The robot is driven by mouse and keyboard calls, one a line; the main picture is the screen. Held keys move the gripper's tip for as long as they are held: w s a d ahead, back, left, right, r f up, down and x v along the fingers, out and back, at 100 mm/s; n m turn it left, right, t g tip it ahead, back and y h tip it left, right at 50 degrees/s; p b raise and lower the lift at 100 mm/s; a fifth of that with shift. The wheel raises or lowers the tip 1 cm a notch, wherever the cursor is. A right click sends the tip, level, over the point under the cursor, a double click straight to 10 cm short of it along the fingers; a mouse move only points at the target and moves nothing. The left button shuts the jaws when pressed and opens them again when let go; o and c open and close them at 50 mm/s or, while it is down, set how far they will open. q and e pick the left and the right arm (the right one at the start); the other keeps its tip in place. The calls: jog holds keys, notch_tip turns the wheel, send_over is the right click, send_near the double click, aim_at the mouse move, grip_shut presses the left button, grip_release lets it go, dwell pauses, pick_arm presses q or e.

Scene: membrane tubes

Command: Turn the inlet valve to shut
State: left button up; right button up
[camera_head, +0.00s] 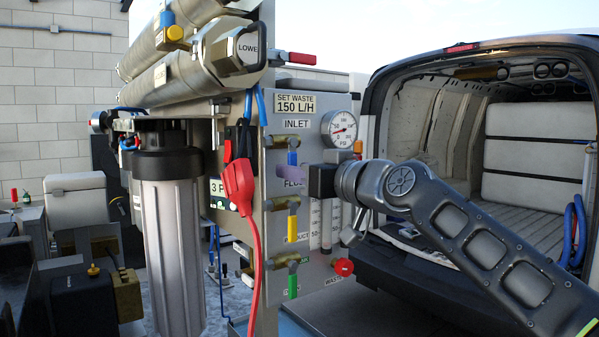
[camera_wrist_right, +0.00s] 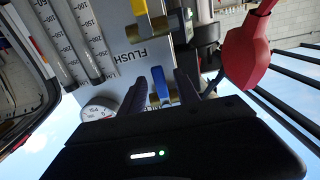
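The inlet valve (camera_head: 291,141) is a brass valve below the INLET label on the grey panel. Its blue handle (camera_head: 292,158) hangs straight down in the head view. My right gripper (camera_head: 287,174) is at the panel by this handle, just above the FLUSH label. In the right wrist view, the blue handle (camera_wrist_right: 160,86) stands between the two dark fingers of my right gripper (camera_wrist_right: 160,78), with a gap showing on both sides. The fingers are open. The black gripper body hides part of the valve in that view. My left gripper is not in view.
Below are a yellow-handled valve (camera_head: 292,220) and a green-handled valve (camera_head: 292,284). A pressure gauge (camera_head: 339,129) is beside the INLET label. A red plug (camera_head: 239,184) with its cable hangs left of the valves. An open van (camera_head: 480,140) is behind my right arm.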

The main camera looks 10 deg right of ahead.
jog(key=shift+s, duration=0.15)
jog(key=b+v, duration=0.3)
jog(key=v, duration=0.4)
jog(key=shift+s, duration=0.25)
jog(key=shift+d, duration=0.1)
